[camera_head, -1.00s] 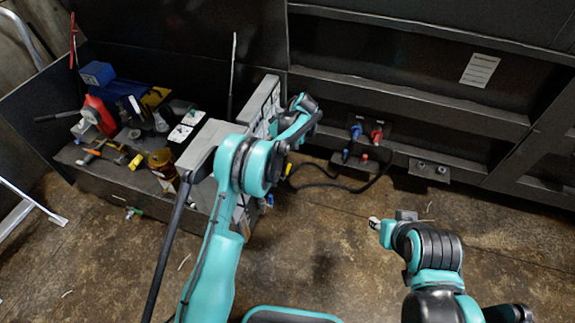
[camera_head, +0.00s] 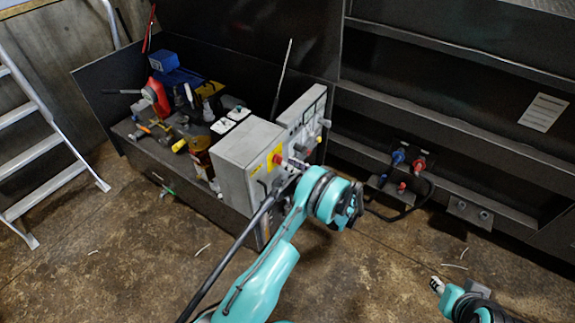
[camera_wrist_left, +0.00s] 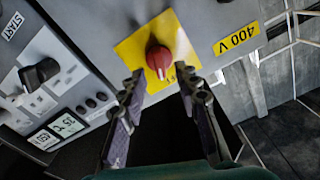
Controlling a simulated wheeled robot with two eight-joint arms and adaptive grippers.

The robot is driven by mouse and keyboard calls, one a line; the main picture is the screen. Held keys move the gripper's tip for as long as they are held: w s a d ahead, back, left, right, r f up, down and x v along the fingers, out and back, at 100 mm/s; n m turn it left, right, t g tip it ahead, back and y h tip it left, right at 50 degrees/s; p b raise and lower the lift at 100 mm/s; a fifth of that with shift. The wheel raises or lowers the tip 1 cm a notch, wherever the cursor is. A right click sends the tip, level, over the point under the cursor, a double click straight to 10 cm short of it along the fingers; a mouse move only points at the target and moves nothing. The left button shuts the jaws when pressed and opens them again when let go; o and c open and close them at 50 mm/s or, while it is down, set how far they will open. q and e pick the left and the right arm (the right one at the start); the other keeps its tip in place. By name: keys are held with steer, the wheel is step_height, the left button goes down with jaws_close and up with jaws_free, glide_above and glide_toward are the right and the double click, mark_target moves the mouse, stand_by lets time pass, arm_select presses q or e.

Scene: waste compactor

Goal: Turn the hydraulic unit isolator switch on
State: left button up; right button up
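The isolator switch is a red knob on a yellow plate (camera_wrist_left: 190,50) on a grey control box (camera_head: 238,165). The red knob (camera_wrist_left: 158,58) is in the upper middle of the left wrist view; it also shows in the head view (camera_head: 277,159). My left gripper (camera_wrist_left: 160,82) is open. Its two fingertips are spread on either side just below the knob, with nothing between them; contact cannot be told. My right arm's end (camera_head: 438,286) shows at the lower right of the head view, away from the box; its finger state is unclear.
A grey panel (camera_wrist_left: 60,75) with a black START knob and small displays adjoins the box. A 400 V label (camera_wrist_left: 236,38) is on the other side. A cluttered bench (camera_head: 150,145) stands left, a ladder (camera_head: 45,120) far left.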

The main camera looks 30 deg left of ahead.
mark_target(279, 160)
arm_select(q)
steer(key=a, duration=0.2)
steer(key=shift+w+a, duration=0.15)
steer(key=shift+a, duration=0.2)
jaws_close()
